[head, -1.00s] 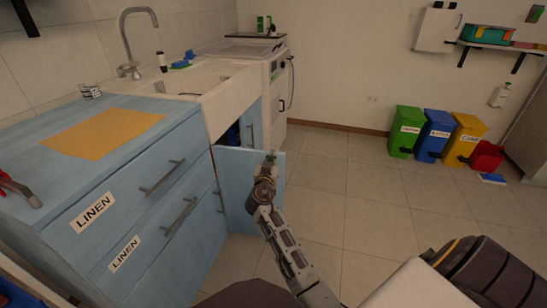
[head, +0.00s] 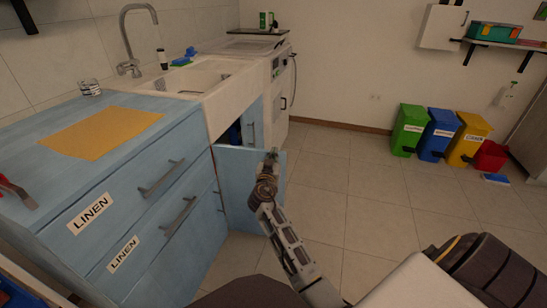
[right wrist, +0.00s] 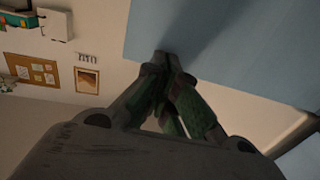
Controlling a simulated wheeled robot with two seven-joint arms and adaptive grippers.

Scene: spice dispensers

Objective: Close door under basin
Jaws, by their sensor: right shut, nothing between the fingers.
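The light blue door (head: 238,178) under the white basin (head: 225,95) stands open, sticking out from the cabinet front into the room. Part of the dark cabinet inside shows behind it. My right gripper (head: 271,158) is at the top of the door near its free edge, with nothing between its fingers. In the right wrist view, the shut fingertips (right wrist: 170,58) overlap the lower edge of the blue door panel (right wrist: 225,40); I cannot tell whether they touch it. My left gripper is not in view.
Blue drawers labelled LINEN (head: 125,205) stand left of the door. A white appliance (head: 279,85) stands beyond the basin. Green (head: 408,130), blue, yellow and red bins line the back wall. The tiled floor (head: 345,185) right of the door is clear.

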